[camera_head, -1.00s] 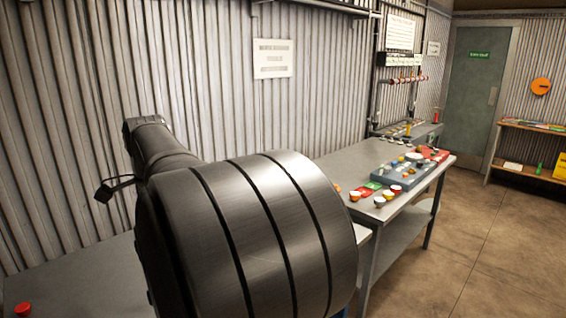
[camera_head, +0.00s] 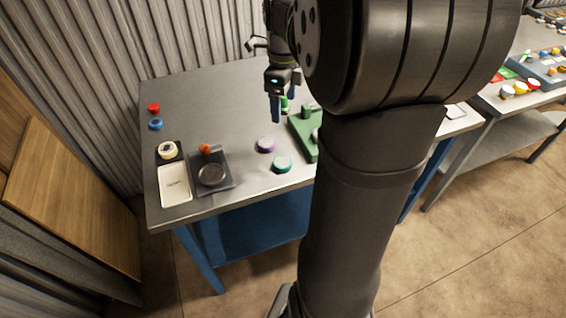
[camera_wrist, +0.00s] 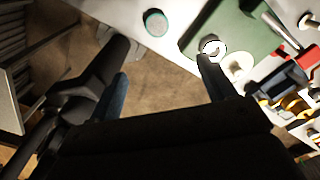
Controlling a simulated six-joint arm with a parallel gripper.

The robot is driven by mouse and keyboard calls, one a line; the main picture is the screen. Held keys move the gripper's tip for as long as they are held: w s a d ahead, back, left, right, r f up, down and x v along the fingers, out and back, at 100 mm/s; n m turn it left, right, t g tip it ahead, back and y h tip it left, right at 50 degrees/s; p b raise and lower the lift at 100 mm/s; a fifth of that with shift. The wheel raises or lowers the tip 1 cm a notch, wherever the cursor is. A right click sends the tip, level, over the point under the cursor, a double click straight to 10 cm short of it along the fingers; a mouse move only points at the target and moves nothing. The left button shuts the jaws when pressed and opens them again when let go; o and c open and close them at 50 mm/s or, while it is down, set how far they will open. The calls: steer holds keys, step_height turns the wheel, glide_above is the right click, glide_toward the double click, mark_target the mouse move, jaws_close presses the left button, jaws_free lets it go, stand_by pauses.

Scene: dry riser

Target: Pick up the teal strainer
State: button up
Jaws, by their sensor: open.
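The teal strainer, a small round teal piece (camera_head: 282,164), lies on the grey table (camera_head: 228,95) near its front edge. It also shows at the top of the wrist view (camera_wrist: 156,22), where it looks dark on top with a teal rim. My gripper (camera_head: 283,107) is above the table, further back than the teal piece and apart from it. In the wrist view its two fingers (camera_wrist: 165,82) are spread wide with nothing between them. The teal piece lies beyond the fingertips there.
A purple round piece (camera_head: 265,145) sits just behind the teal one. A green tray (camera_head: 304,140) is to the right, partly hidden by my arm. To the left are a dark scale-like block (camera_head: 222,183), a white tray (camera_head: 174,187), and red (camera_head: 153,108) and blue (camera_head: 155,124) pieces.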

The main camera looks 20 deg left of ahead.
step_height(320, 180, down, 4)
steer(key=r+m, duration=0.1)
steer(key=m, duration=0.2)
glide_above(283, 161)
steer(key=f, duration=1.2)
steer(key=shift+d+f, duration=0.2)
steer(key=shift+f, duration=0.1)
steer(key=shift+s+a+f, duration=0.1)
steer(key=shift+f, duration=1.25)
steer(key=shift+a+f, duration=0.1)
steer(key=shift+f, duration=1.2)
steer(key=shift+c, duration=0.5)
steer(key=c, duration=1)
